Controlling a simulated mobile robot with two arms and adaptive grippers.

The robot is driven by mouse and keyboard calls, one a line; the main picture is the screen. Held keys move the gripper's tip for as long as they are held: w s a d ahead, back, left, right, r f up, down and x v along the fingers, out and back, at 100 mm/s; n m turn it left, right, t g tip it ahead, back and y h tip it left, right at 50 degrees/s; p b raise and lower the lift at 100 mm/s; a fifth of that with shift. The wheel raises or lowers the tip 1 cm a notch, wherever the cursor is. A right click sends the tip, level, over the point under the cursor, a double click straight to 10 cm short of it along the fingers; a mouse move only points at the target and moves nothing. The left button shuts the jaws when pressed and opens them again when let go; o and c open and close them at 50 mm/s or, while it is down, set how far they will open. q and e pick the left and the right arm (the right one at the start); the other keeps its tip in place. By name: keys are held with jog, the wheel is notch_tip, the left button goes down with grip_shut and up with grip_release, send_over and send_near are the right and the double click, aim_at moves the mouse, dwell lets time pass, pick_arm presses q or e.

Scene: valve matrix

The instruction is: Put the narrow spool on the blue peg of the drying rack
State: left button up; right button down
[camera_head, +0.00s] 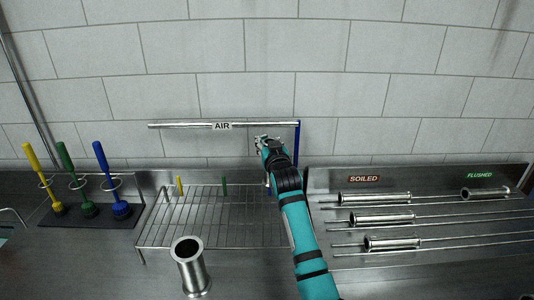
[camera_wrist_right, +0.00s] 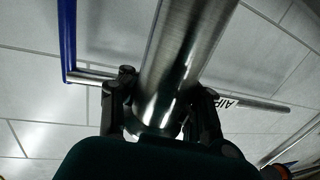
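My right gripper (camera_head: 266,142) is raised over the right part of the wire drying rack (camera_head: 205,236), in front of the AIR pipe. In the right wrist view my right gripper (camera_wrist_right: 168,108) has a finger on each side of a shiny metal spool (camera_wrist_right: 185,55). The spool's tube runs out of the top of that view. In the head view most of it is hidden behind my gripper and arm. The blue peg (camera_head: 268,187) shows only in part beside my forearm. The rack's yellow peg (camera_head: 179,186) and green peg (camera_head: 224,187) are bare. My left gripper is not in view.
The AIR pipe (camera_head: 185,125) with its blue post (camera_head: 297,140) is close to the gripper. A wide spool (camera_head: 190,268) stands upright on the counter. Several spools, one here (camera_head: 375,198), lie on rods at right. Brushes (camera_head: 65,160) stand at left.

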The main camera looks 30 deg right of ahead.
notch_tip(320, 180, down, 5)
jog(key=shift+r+p, duration=0.1)
jog(key=shift+p, duration=0.3)
jog(key=c, duration=2)
grip_release()
jog(key=shift+s, duration=0.1)
jog(key=o, duration=0.9)
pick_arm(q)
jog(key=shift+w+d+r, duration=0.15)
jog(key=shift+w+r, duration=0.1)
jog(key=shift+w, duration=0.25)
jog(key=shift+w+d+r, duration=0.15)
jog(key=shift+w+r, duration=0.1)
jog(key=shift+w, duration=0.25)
pick_arm(e)
jog(key=shift+o, duration=0.4)
pick_arm(q)
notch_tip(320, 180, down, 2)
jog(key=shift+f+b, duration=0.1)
jog(key=shift+b, duration=1.05)
pick_arm(e)
jog(key=v, duration=1.2)
